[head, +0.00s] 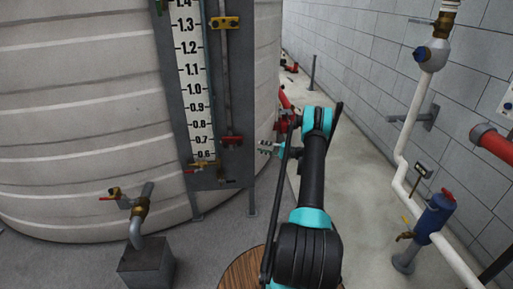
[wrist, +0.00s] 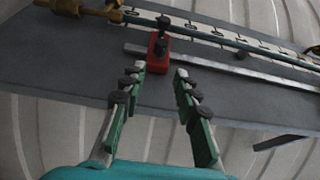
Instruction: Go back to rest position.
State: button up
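My arm (head: 312,180) reaches forward in the head view, with my gripper (head: 266,147) small beside the right edge of the tank's gauge board (head: 172,85). In the wrist view my gripper (wrist: 159,71) is open, its two green fingers apart with nothing between them. A red block with black knobs (wrist: 158,52) on the gauge board lies just beyond the fingertips. A red fitting (head: 231,140) shows low on the gauge in the head view. I cannot tell how far the fingertips are from the block.
The large ribbed tank (head: 80,110) fills the left. A valve on a bent pipe (head: 138,208) stands in front of it. A white pipe (head: 408,125) and a blue filter (head: 434,215) run along the block wall at right. Clear floor (head: 365,180) lies between.

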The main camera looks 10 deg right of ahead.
jog(key=shift+d, duration=0.15)
jog(key=s+a+r+g+h, duration=0.3)
jog(key=a+r, duration=0.5)
jog(key=r, duration=0.1)
jog(key=s+a+r+n+g+h, duration=0.15)
jog(key=s+a+r+h, duration=0.35)
jog(key=s, duration=0.7)
jog(key=s+d+n+h, duration=0.1)
jog(key=s+n+h, duration=0.3)
jog(key=s, duration=3)
jog(key=h, duration=0.3)
jog(key=shift+s+d+f+h, duration=0.25)
jog(key=shift+d+f+h, duration=0.05)
jog(key=shift+f+h, duration=0.1)
jog(key=shift+n+g, duration=0.25)
